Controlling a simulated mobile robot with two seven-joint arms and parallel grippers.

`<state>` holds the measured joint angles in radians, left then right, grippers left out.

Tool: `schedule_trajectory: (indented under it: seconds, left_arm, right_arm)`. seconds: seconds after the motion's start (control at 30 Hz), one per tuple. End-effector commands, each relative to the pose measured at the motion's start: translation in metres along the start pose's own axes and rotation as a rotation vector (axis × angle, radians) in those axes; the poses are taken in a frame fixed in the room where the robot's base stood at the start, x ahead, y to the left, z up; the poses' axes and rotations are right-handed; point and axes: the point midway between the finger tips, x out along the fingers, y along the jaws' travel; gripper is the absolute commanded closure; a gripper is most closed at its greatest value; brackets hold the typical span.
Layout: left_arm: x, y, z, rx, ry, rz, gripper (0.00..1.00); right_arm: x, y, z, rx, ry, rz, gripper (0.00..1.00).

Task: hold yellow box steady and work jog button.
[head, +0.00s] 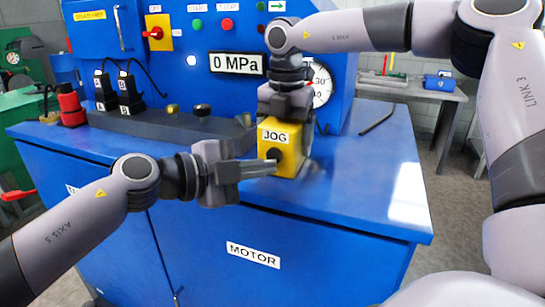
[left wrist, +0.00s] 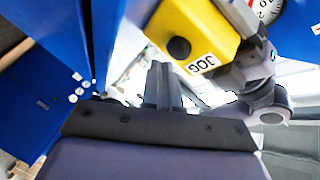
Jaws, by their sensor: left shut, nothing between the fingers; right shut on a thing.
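The yellow box (head: 293,160) with a JOG label and a round black button (head: 273,154) is at the front of the blue bench top. It also shows in the left wrist view (left wrist: 215,22), with its black button (left wrist: 179,48). My right gripper (head: 283,112) is shut on the box from above. My left gripper (head: 274,168) is shut and empty, its fingertips at the button's lower side in the head view. In the left wrist view its fingertips (left wrist: 160,66) are close to the button; I cannot tell whether they touch it. Whether the box rests on the bench is unclear.
The blue bench (head: 375,185) has free room on its right. A dark rail (head: 165,124) with black plugs (head: 130,95) and a red fitting (head: 72,108) lies at the left. Behind stands a panel with a 0 MPa display (head: 238,64) and a gauge (head: 321,86).

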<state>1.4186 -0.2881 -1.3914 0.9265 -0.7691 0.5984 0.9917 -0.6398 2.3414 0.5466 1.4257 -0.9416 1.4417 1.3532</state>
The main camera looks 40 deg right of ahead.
Motion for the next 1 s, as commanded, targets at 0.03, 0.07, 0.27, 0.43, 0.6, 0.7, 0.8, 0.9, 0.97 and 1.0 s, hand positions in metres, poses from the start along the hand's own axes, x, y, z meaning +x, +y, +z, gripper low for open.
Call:
schedule_trajectory:
  seconds: [0.03,0.07,0.27,0.43,0.6,0.7,0.8,0.9,0.97,1.0]
  left_arm:
    - [0.001,0.000,0.000,0.000,0.000,0.000,1.00]
    - [0.001,-0.001,0.000,0.000,0.000,0.000,1.00]
    - [0.006,-0.004,0.002,0.000,0.001,0.000,1.00]
    - [0.007,-0.004,0.003,0.000,0.000,0.000,1.00]
    - [0.007,-0.004,0.003,0.000,0.000,0.000,1.00]
    - [0.007,-0.004,0.003,0.000,0.000,0.000,1.00]
    - [0.008,-0.005,0.004,0.000,0.000,0.000,1.00]
    - [0.009,-0.006,0.005,0.000,0.000,0.000,1.00]
    - [0.010,-0.006,0.005,0.001,0.000,0.001,1.00]
    - [0.011,-0.006,0.005,0.001,0.001,0.001,1.00]
  right_arm:
    - [-0.001,0.000,0.000,0.000,-0.001,0.002,0.52]
    - [-0.001,0.000,0.000,0.000,-0.001,0.002,0.52]
    - [-0.001,0.000,0.000,0.000,-0.001,0.002,0.52]
    - [-0.001,0.000,0.000,0.000,-0.001,0.002,0.52]
    - [-0.001,0.000,0.000,0.000,-0.001,0.002,0.52]
    - [-0.001,0.000,0.000,0.000,-0.001,0.002,0.52]
    - [-0.001,0.000,0.000,0.000,-0.001,0.002,0.52]
    - [-0.001,0.000,0.000,0.000,-0.001,0.002,0.52]
    - [-0.001,0.000,0.000,0.000,-0.001,0.002,0.52]
    - [-0.001,0.000,0.000,0.000,-0.001,0.002,0.52]
